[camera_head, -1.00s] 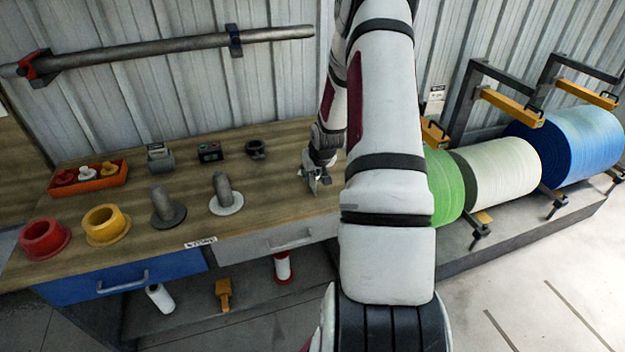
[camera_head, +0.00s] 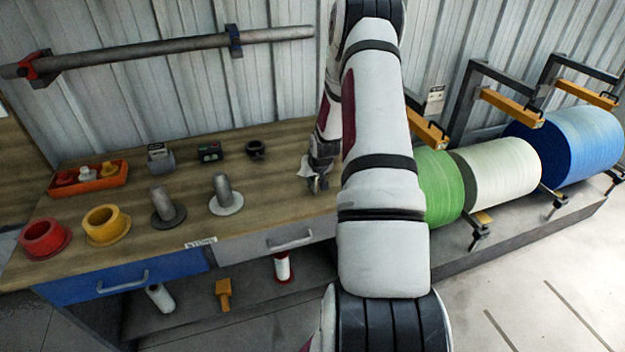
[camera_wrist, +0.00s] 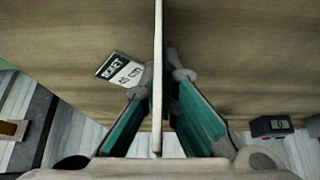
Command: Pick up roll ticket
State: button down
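The roll ticket (camera_wrist: 157,60) is a thin pale card, seen nearly edge-on between my fingers in the wrist view. In the head view it shows as a small white shape (camera_head: 306,167) at my fingertips. My gripper (camera_wrist: 163,77) is shut on it, with green pads slanting in on both sides; in the head view my gripper (camera_head: 317,183) is over the right end of the wooden bench (camera_head: 275,160). The card's printed face is not visible. A white printed label (camera_wrist: 122,70) lies on the bench beside the left fingertip in the wrist view.
Two spindles on discs (camera_head: 224,195) stand nearer the front. Green (camera_head: 440,185), white and blue rolls are at right. The bench middle is clear.

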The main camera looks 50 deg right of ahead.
jog(key=shift+r, duration=0.8)
notch_tip(320, 180, up, 2)
jog(key=shift+s+r, duration=0.1)
jog(key=s+a+r, duration=0.1)
jog(key=s+a, duration=0.7)
jog(key=s, duration=0.5)
jog(key=shift+s+a, duration=0.15)
jog(key=shift+s, duration=0.1)
jog(key=shift+w+a+r, duration=0.1)
jog(key=shift+r, duration=0.05)
